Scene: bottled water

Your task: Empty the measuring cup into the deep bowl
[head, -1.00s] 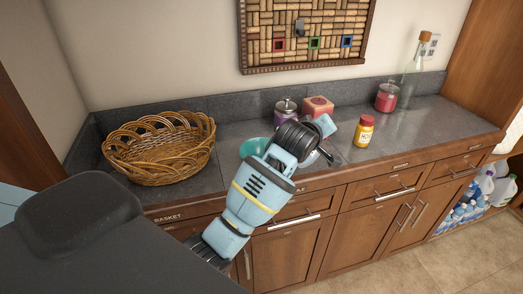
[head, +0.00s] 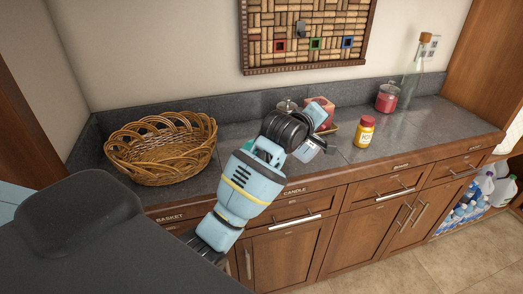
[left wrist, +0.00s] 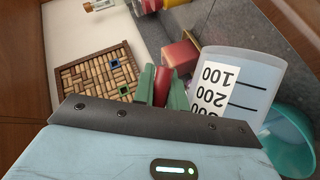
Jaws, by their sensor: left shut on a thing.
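My left gripper (left wrist: 162,88) is shut on the measuring cup (left wrist: 240,75), a translucent pale cup with black volume marks. A red part shows between its green fingers. The cup is strongly tilted; its marks are upside down in the left wrist view, with its rim end hidden behind the gripper body. Its contents do not show. The teal deep bowl (left wrist: 292,145) is beside the rim end at the right edge of that view. In the head view my left arm covers most of the bowl and the cup. My right gripper is not in view.
A wicker basket (head: 161,148) stands on the left of the counter. A red candle box (head: 321,108) is just behind my gripper. A yellow jar (head: 365,131), a red jar (head: 387,96) and a glass bottle (head: 414,68) stand to the right. A cork board (head: 307,32) hangs above.

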